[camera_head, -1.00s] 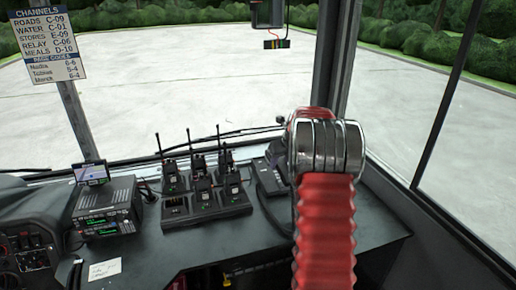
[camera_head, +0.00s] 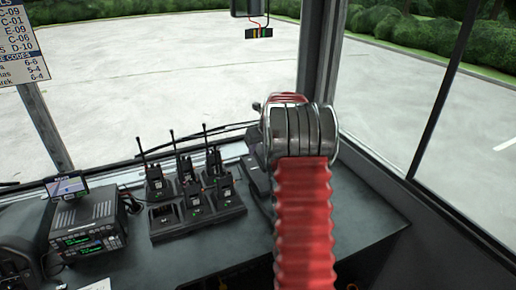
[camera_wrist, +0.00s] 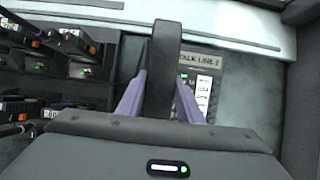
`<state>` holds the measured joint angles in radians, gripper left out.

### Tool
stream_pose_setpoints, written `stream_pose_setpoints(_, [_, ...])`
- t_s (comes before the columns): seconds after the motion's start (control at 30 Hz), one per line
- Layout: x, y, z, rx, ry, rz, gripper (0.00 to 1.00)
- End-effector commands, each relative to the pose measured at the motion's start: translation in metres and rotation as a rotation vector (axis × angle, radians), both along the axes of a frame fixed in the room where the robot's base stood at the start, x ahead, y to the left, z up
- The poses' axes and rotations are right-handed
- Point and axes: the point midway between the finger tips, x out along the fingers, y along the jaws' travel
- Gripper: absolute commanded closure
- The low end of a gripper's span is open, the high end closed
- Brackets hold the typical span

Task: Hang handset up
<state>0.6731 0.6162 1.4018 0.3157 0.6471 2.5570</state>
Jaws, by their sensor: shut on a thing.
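In the wrist view, the dark handset (camera_wrist: 166,45) is a long black bar running up the middle of the picture. My gripper (camera_wrist: 161,88), with two purple fingers, is shut on it, one finger on each side. Behind the handset is the phone base (camera_wrist: 205,85), a dark panel labelled "TALK LINE 2" with a green light and a white label strip. The handset covers part of the base, and I cannot tell whether they touch. In the head view my arm hides the gripper and the handset; a dark edge of the phone base (camera_head: 257,180) shows left of it.
A charger rack (camera_head: 205,222) with several handheld radios stands left of my arm. A radio unit (camera_head: 92,228) with a small screen (camera_head: 66,187) is further left. The windshield rises behind the desk. The desk (camera_head: 370,215) is bare on the right.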

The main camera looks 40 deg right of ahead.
Motion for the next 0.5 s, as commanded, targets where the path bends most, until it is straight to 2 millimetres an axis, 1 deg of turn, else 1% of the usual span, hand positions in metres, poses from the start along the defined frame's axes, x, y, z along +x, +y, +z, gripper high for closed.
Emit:
stream_pose_setpoints(0.17, [0.002,0.003,-0.004,0.001,0.000,0.005,0.98])
stream_pose_setpoints(0.5, [0.003,0.005,-0.025,0.000,0.000,0.008,0.98])
